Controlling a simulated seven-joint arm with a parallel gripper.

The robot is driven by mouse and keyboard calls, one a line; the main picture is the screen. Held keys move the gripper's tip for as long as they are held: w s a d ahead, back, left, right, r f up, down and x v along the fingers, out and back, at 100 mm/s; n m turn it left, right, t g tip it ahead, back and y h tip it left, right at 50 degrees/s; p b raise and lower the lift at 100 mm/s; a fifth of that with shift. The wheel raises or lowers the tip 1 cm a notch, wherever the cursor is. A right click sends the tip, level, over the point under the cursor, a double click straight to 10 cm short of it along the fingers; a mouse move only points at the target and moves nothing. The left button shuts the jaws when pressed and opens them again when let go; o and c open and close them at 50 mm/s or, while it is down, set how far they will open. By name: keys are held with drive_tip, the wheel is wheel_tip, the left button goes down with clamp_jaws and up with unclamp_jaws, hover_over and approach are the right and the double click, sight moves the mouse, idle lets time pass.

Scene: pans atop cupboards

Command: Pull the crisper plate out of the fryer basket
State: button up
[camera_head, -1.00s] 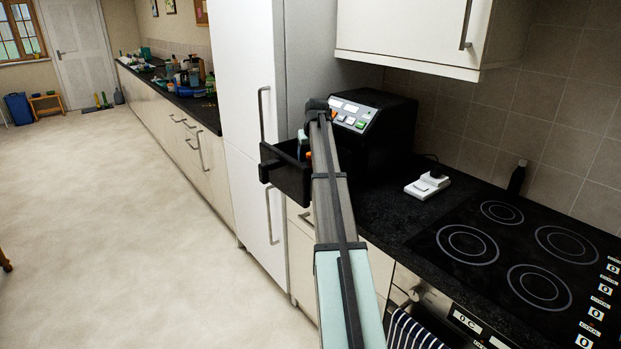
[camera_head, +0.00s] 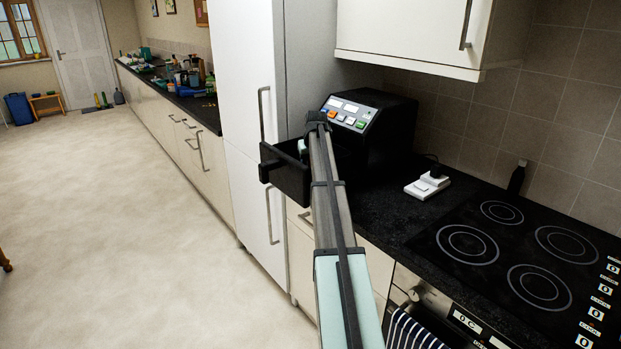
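The black air fryer (camera_head: 386,125) stands on the dark counter beside the tall white cabinet. Its front panel has two pale displays and several coloured buttons. Its black basket (camera_head: 283,178) is pulled out toward the left. My arm reaches from the bottom of the picture up to the basket opening. My gripper's fingers are hidden behind the arm's end, at or inside the basket. A small pale part shows just above the basket rim; I cannot tell what it is. The crisper plate is not visible.
The tall white cabinet (camera_head: 247,120) stands close on the left of the basket. A white wall cupboard (camera_head: 410,35) hangs above. A white device (camera_head: 427,186) lies on the counter to the right, before the black hob (camera_head: 520,250). The floor at left is clear.

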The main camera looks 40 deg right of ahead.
clamp_jaws()
drive_tip(key=shift+r, duration=0.1)
idle(0.4)
wheel_tip(320, 180, up, 21)
idle(0.9)
drive_tip(key=shift+r, duration=1.45)
